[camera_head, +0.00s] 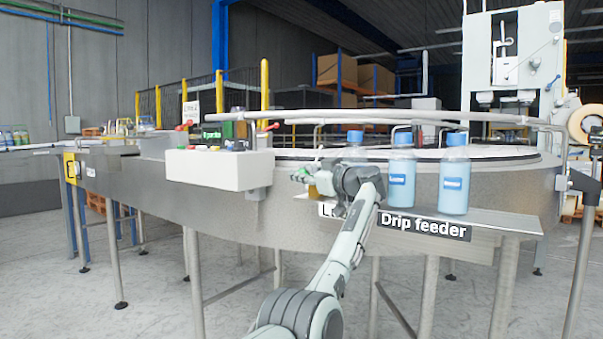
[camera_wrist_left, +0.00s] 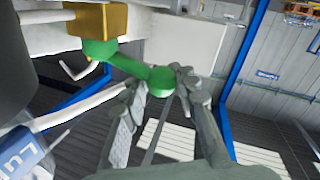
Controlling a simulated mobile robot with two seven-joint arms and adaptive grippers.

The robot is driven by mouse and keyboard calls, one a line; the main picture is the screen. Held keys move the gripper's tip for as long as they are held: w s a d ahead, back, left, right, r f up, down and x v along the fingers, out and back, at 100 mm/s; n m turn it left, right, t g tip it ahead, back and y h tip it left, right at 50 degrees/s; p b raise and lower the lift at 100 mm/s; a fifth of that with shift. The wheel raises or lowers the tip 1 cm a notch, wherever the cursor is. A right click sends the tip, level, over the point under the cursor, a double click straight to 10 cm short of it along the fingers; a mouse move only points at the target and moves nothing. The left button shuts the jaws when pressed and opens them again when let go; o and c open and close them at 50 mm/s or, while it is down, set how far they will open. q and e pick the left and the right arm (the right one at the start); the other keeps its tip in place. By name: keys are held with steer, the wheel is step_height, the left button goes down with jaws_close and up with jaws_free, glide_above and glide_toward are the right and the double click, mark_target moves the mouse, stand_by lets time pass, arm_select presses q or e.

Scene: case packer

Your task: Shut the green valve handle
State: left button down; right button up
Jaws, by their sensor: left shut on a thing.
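The green valve handle (camera_wrist_left: 130,66) shows in the left wrist view as a short lever with a round knob at its free end. Its other end joins a green hub below a brass-coloured valve body (camera_wrist_left: 100,18). My left gripper (camera_wrist_left: 158,88) is shut on the knob end, one finger on each side. In the head view my left gripper (camera_head: 322,178) is at the front side of the round conveyor, and its arm and wrist hide most of the valve. A bit of green (camera_head: 299,174) shows just left of the fingers. My right gripper is in neither view.
A white control box (camera_head: 218,170) sticks out left of the gripper. Several blue bottles (camera_head: 454,180) stand close on the right on the ledge labelled Drip feeder (camera_head: 423,226). The steel conveyor side (camera_head: 290,215) lies behind. Floor in front is partly clear.

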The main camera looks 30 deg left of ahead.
arm_select(q)
steer(key=shift+a+f, duration=0.1)
steer(key=shift+f, duration=0.15)
steer(key=c, duration=1.1)
jaws_free()
steer(key=shift+w+f, duration=0.1)
steer(key=shift+w, duration=0.05)
steer(key=v, duration=1.2)
